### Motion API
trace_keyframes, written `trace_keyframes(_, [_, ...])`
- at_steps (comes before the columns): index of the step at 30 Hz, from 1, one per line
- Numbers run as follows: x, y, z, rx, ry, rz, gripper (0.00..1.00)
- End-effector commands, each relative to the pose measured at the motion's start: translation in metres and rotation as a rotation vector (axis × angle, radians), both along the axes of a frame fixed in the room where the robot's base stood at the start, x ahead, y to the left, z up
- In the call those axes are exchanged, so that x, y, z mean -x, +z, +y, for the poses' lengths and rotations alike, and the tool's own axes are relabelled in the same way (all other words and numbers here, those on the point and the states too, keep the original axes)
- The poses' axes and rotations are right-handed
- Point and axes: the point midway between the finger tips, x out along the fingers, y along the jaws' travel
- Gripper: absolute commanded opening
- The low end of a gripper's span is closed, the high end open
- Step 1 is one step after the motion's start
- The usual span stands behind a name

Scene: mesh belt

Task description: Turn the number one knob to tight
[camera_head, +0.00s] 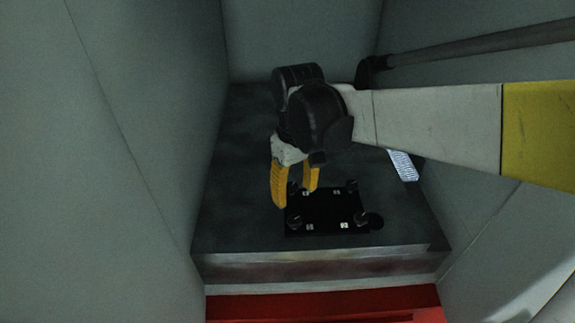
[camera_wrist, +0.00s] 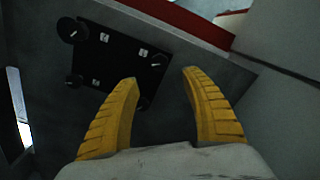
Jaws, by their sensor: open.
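A black panel (camera_head: 325,212) lies on the dark block, with dark knobs at its corners. In the head view I see the rear-left knob (camera_head: 294,187), rear-right knob (camera_head: 352,186), front-left knob (camera_head: 294,220) and front-right knob (camera_head: 361,217). Small white labels sit beside them, too small to read, so I cannot tell which is number one. My gripper (camera_head: 295,197) is open, its yellow fingers above the panel's left side. In the wrist view the fingers (camera_wrist: 160,76) are apart with nothing between their tips; the left finger covers part of the panel (camera_wrist: 120,60).
Grey walls (camera_head: 130,120) stand close on the left, back and right. A red strip (camera_head: 320,302) runs along the front below the block (camera_head: 235,225). A pale mesh piece (camera_head: 403,165) lies at the right. The block's left front is bare.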

Motion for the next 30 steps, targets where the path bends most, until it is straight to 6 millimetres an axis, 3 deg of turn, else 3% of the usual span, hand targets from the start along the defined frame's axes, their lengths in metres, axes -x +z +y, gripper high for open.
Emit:
trace_keyframes(15, [0.000, -0.090, 0.000, 0.000, -0.002, -0.002, 0.55])
trace_keyframes(21, [0.000, -0.102, -0.001, 0.000, -0.002, -0.002, 0.55])
trace_keyframes(28, [0.000, -0.102, -0.001, 0.000, -0.002, -0.002, 0.55])
trace_keyframes(29, [0.000, -0.102, -0.001, 0.000, -0.002, -0.002, 0.50])
trace_keyframes(30, [0.000, -0.102, -0.001, 0.000, -0.002, -0.002, 0.38])
